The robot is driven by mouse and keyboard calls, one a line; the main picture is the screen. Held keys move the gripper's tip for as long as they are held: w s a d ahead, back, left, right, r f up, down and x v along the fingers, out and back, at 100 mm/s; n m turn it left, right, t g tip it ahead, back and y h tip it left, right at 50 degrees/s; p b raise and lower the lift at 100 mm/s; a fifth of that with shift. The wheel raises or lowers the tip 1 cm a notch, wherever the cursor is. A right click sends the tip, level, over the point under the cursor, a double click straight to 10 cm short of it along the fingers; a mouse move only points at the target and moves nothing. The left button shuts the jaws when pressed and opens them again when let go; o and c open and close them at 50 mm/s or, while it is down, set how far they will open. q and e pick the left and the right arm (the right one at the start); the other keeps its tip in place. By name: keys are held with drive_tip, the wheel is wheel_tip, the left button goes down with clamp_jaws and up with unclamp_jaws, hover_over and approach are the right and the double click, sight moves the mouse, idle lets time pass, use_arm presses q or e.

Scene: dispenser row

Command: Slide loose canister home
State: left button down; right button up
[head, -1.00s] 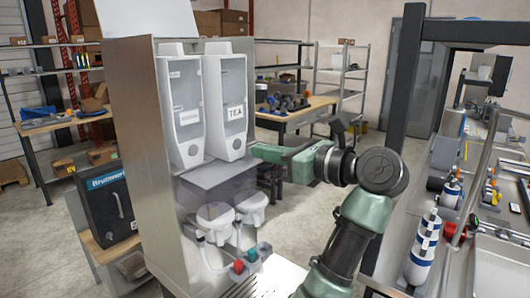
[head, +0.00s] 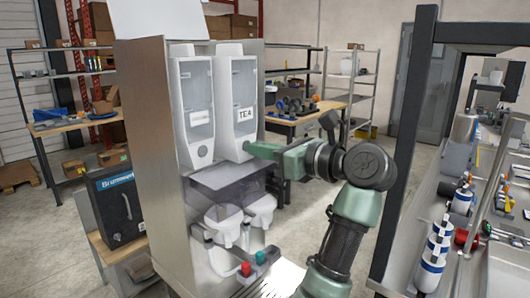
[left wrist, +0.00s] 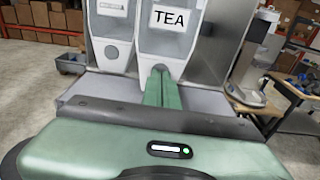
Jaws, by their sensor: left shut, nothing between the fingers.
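The TEA canister (head: 237,95) is a pale, upright hopper with a clear window, on the right of two in the metal dispenser cabinet (head: 143,130). A similar canister (head: 194,100) with an unreadable label stands to its left. In the left wrist view the TEA canister (left wrist: 168,28) is straight ahead. My left gripper (head: 252,149) is green and shut, with nothing in it. Its fingertips (left wrist: 160,72) are at the low front of the TEA canister, touching or very close. They hide part of its lower front. I cannot tell how far back either canister sits.
Below the canisters are a grey ledge (head: 222,176), white round-topped vessels (head: 223,220) and red and green knobs (head: 245,269). A dark post (head: 408,130) and a counter with striped bottles (head: 434,256) stand to the right. A wooden workbench (head: 310,112) is behind.

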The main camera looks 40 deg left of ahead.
sight(243, 144)
use_arm(q)
drive_tip(key=shift+a, duration=0.85)
drive_tip(key=shift+w+a+b, duration=0.2)
drive_tip(key=shift+a+b, duration=0.25)
drive_tip(key=shift+a, duration=1.4)
drive_tip(key=d+b, duration=0.1)
drive_tip(key=d, duration=0.7)
drive_tip(key=shift+s+b, duration=0.35)
drive_tip(key=shift+b, duration=0.05)
drive_tip(key=shift+f, duration=0.1)
